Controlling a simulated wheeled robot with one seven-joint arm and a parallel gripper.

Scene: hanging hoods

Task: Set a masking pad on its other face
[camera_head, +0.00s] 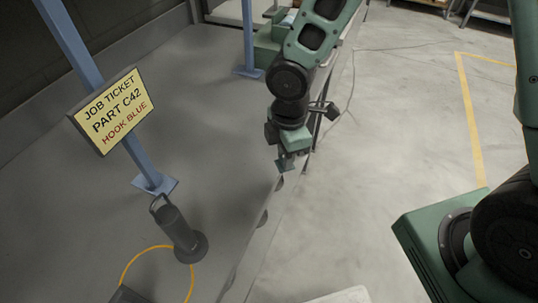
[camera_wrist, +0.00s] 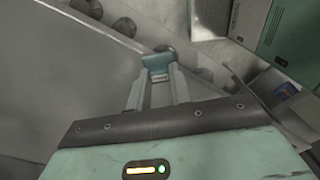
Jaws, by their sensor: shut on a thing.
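My gripper (camera_head: 284,154) points down over the edge of the grey surface, right of the picture's middle in the head view. In the wrist view my gripper (camera_wrist: 157,72) has its two pale fingers close together on a small blue-green piece, which I take to be the masking pad (camera_wrist: 156,60). The pad also shows at the fingertips in the head view (camera_head: 285,165). It looks clear of the surface, though the gap is hard to judge. Which face is turned down cannot be told.
A blue post carries a yellow job ticket (camera_head: 113,110). A dark flat thing (camera_head: 127,296) is cut off at the bottom. The surface's middle is clear.

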